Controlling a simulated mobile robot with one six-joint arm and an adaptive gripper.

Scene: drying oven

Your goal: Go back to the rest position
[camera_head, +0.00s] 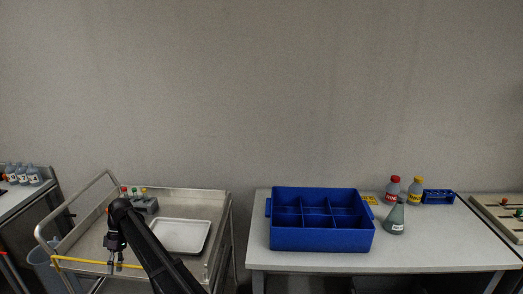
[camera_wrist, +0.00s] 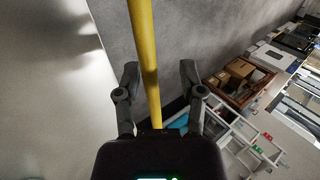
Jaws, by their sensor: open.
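My gripper (camera_head: 115,267) is at the front edge of the metal cart (camera_head: 217,235), pointing down, beside the cart's yellow bar (camera_head: 80,260). In the wrist view my gripper (camera_wrist: 159,72) is open, with its two fingers apart. The yellow bar (camera_wrist: 146,50) runs through the gap between the fingers in that view and touches neither visibly. I cannot tell whether the bar lies between the fingertips or just below them. Nothing is held. My arm reaches across the front of the cart.
The cart carries a white tray (camera_head: 205,225) and a grey rack (camera_head: 148,206) with coloured caps. Right of it, a table (camera_head: 430,257) holds a blue divided box (camera_head: 322,241), a flask (camera_head: 395,220) and bottles. A bucket (camera_head: 40,257) stands left of the cart.

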